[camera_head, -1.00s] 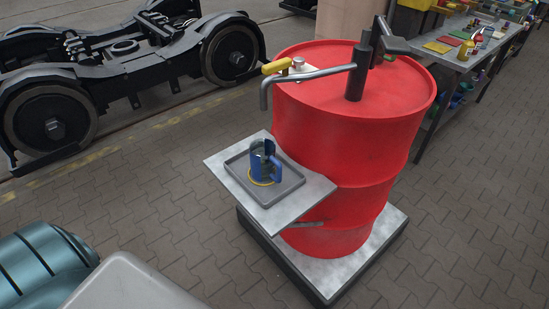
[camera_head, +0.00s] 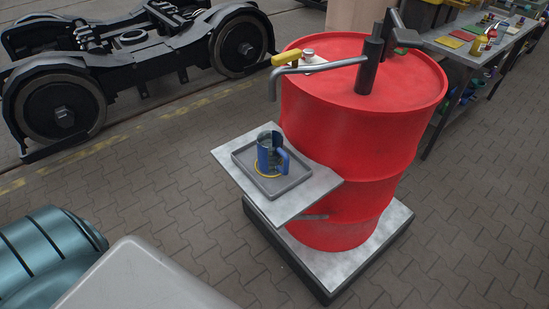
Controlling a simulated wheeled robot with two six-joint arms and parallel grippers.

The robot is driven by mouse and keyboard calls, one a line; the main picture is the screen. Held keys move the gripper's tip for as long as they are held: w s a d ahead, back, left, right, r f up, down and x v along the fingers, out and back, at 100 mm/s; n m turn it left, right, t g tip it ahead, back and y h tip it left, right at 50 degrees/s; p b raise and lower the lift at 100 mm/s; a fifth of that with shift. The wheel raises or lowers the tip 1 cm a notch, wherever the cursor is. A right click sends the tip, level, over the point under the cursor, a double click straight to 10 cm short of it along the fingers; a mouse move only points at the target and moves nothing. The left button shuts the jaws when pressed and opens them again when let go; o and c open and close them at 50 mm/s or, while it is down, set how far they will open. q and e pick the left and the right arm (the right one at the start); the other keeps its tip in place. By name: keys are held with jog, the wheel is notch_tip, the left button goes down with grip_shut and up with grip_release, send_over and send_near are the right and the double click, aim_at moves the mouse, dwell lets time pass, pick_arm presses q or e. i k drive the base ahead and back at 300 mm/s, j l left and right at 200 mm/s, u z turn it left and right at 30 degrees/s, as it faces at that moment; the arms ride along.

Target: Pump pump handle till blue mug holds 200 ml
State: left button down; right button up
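The blue mug (camera_head: 265,158) stands upright on a grey tray (camera_head: 243,165), inside or on a yellow ring (camera_head: 264,176). Its handle faces right, and its contents and liquid level cannot be made out. The red drum (camera_head: 350,150) stands behind it. A dark pump body (camera_head: 368,68) rises from the drum's lid, with the dark pump handle (camera_head: 396,28) at its top. A grey spout (camera_head: 320,68) runs left from the pump and bends down, its open end above the mug and apart from it. Neither of my grippers is in view.
The tray sits on a metal shelf (camera_head: 307,195) at the drum's side, above a pallet-like base (camera_head: 335,270). A yellow-handled item (camera_head: 285,58) is by the spout. A bogie (camera_head: 120,55) stands back left, a workbench (camera_head: 462,50) back right. Paved floor is open at right.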

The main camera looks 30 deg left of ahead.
aim_at(403, 37)
jog(key=i+l+u, duration=0.2)
jog(key=l, duration=0.5)
jog(key=i+l+u, duration=0.1)
jog(key=l+u, duration=0.15)
jog(key=l, duration=0.45)
jog(key=i+l+u, duration=0.2)
jog(key=l, duration=0.5)
jog(key=k, duration=0.1)
